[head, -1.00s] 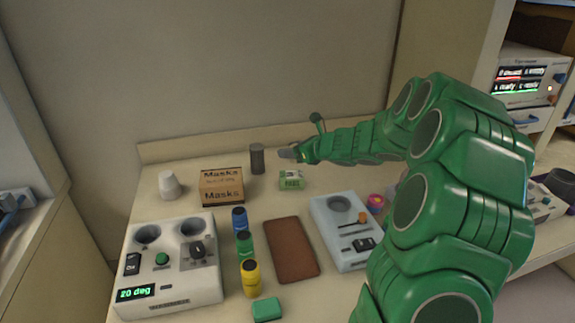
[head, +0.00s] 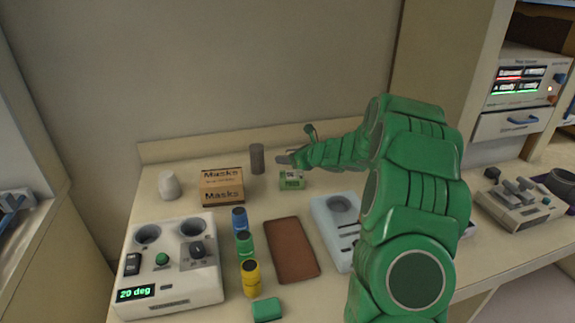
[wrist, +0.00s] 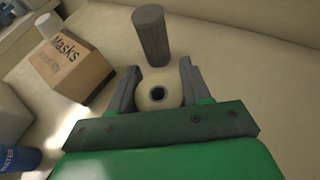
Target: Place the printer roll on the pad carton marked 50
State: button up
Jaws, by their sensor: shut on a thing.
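My gripper (wrist: 157,85) is shut on a cream roll with a dark round core, the printer roll (wrist: 151,104), seen in the wrist view. In the head view my gripper (head: 284,158) is just above a small green and white carton (head: 291,184) at the back of the counter. The roll is not clearly visible there. The carton's print is too small to read surely, so I cannot confirm a 50. The carton is hidden in the wrist view, and I cannot tell whether the roll touches it.
A dark grey cylinder (head: 257,158) stands close behind and left of my gripper. A brown Masks box (head: 222,192) is further left. Blue, green and yellow bottles (head: 250,279), a brown mat (head: 291,250) and a light-blue device (head: 326,213) are in front.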

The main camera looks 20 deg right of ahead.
jog(key=shift+f, duration=1.55)
jog(key=shift+f, duration=0.1)
jog(key=o, duration=1.1)
jog(key=shift+c, duration=0.2)
jog(key=shift+s+d+r, duration=0.15)
jog(key=shift+r, duration=0.05)
jog(key=v, duration=1.1)
jog(key=shift+s+d, duration=0.25)
